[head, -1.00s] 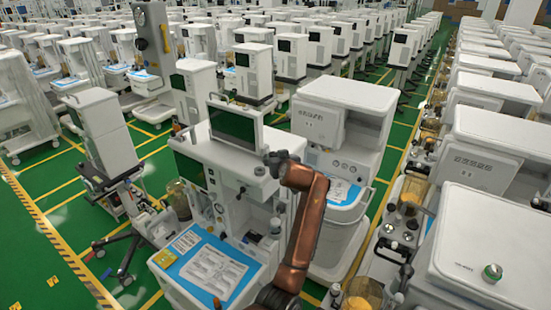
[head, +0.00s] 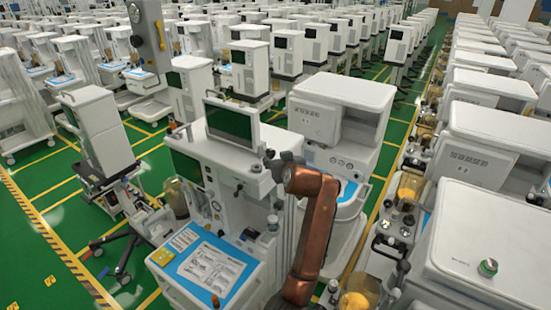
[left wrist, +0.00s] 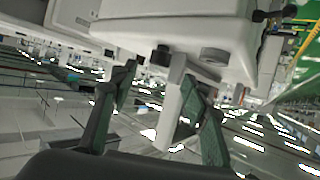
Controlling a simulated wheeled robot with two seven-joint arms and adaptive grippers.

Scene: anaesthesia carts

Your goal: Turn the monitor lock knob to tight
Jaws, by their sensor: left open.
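The monitor (head: 231,123) is a dark screen in a white frame on top of the nearest white cart (head: 225,163). My left gripper (head: 272,160) is small and dark at the end of my copper arm, beside the cart's upper right corner. In the left wrist view, my left gripper (left wrist: 159,72) is open, with a pale post (left wrist: 172,100) showing between its fingers. My right gripper is out of view.
A blue-edged worktop with papers (head: 210,268) juts out in front of the cart. Another white cart (head: 340,115) stands close behind to the right. A row of carts (head: 485,240) fills the right side. Green floor (head: 50,225) is open at the left.

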